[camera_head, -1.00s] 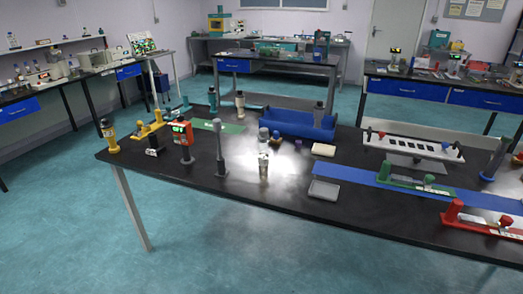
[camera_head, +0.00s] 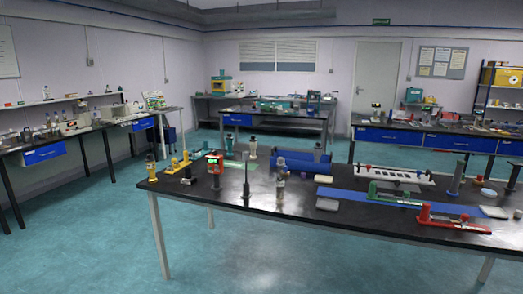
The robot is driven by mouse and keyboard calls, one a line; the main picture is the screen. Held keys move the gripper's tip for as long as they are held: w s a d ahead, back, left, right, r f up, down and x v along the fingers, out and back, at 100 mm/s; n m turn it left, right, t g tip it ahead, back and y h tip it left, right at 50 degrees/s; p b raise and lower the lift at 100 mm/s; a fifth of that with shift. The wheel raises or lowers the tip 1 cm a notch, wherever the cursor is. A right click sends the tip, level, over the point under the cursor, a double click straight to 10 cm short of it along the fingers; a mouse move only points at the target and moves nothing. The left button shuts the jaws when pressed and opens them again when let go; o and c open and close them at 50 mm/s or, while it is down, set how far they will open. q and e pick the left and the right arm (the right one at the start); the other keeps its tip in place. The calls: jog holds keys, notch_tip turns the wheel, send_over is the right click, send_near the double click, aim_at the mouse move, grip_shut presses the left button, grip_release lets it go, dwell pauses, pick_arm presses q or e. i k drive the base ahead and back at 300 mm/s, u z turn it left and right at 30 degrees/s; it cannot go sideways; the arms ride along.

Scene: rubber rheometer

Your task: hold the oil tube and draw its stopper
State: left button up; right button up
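Neither of my grippers is in view. I cannot make out for certain which thing is the oil tube, or its stopper, at this size. A small pale upright vessel (camera_head: 281,182) stands near the table's front edge, in a bright reflection. A yellow cylinder with a dark top (camera_head: 151,168) stands at the table's left end. A pale cylinder with a dark top (camera_head: 253,148) stands farther back. All of these look upright, with nothing holding them.
The black table (camera_head: 340,214) carries a red device (camera_head: 215,170), a grey post (camera_head: 246,181), a blue tray (camera_head: 300,164), a white slotted rack (camera_head: 385,174), a green fixture (camera_head: 387,199) and a red fixture (camera_head: 452,221). Open floor (camera_head: 260,262) lies in front.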

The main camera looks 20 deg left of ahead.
aim_at(281, 160)
jog(key=u, duration=1.15)
jog(key=i, duration=1.85)
jog(key=z, duration=1)
